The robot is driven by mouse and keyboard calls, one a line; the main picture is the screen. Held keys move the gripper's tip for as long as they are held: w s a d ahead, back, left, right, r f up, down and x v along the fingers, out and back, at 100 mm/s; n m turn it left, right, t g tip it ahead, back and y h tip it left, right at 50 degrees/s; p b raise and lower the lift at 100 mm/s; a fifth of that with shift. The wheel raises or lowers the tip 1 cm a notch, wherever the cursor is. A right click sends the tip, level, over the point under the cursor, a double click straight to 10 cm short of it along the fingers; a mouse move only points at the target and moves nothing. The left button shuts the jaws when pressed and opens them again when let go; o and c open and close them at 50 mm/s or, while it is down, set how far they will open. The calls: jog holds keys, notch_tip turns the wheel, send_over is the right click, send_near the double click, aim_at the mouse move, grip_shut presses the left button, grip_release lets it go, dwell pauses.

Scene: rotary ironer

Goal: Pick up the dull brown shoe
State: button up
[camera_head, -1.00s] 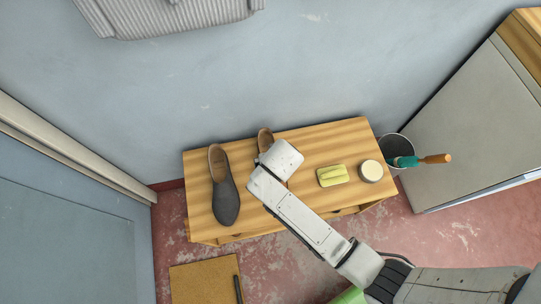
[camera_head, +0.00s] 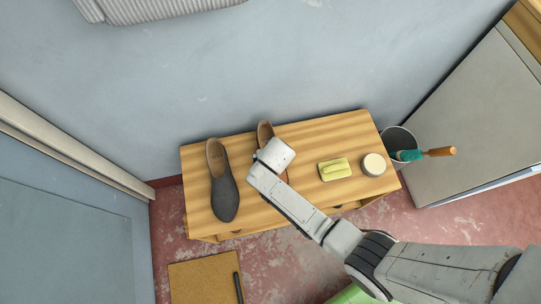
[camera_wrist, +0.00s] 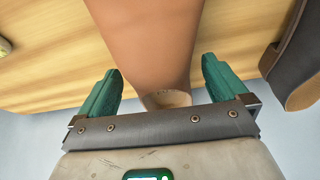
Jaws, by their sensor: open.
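The brown shoe (camera_head: 264,132) lies on the wooden table, and my wrist covers most of it in the head view. In the wrist view the smooth brown shoe (camera_wrist: 145,40) runs up between the two green fingers of my gripper (camera_wrist: 160,76). The fingers are open, one on each side of the shoe, and its tan opening shows near the palm. I cannot tell whether either finger touches it. My gripper's fingers are hidden under the wrist in the head view.
A dark grey shoe (camera_head: 224,190) lies to the left on the table (camera_head: 330,135); it also shows in the wrist view (camera_wrist: 292,48). A yellow sponge-like block (camera_head: 335,169) and a round tin (camera_head: 374,165) sit to the right. A bucket (camera_head: 397,140) with a teal-and-wood tool stands beyond.

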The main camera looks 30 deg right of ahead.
jog(key=shift+c, duration=0.2)
jog(key=c, duration=1.4)
